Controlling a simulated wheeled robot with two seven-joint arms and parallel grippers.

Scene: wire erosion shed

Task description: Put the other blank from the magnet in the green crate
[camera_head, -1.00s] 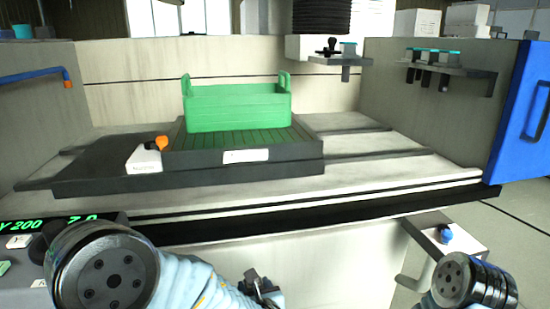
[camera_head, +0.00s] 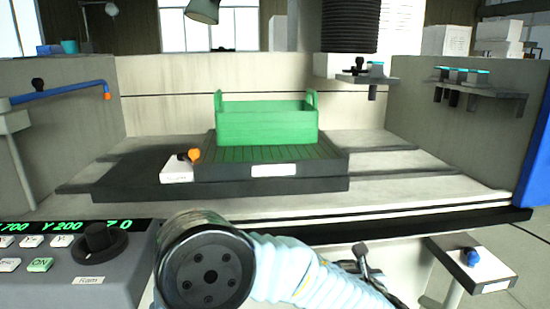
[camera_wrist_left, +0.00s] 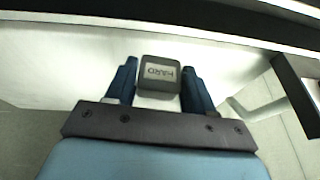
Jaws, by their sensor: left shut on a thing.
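My left gripper (camera_wrist_left: 159,64) is shut on a dark grey blank (camera_wrist_left: 160,77) with a light label, which sits between the blue fingers in the left wrist view. In the head view my left gripper (camera_head: 368,272) is low, right of centre, in front of the machine bed; whether the blank shows there is too small to tell. The green crate (camera_head: 266,128) stands upright on the dark ribbed magnet plate (camera_head: 225,172), behind and above my gripper. The crate's inside is mostly hidden by its front wall. My right gripper is out of view.
An orange-knobbed switch (camera_head: 189,155) stands at the plate's left. A black bellows column (camera_head: 350,25) hangs behind, right of the crate. A small shelf with a blue knob (camera_head: 473,257) juts out at right. The control panel (camera_head: 75,265) is at left. The bed right of the plate is clear.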

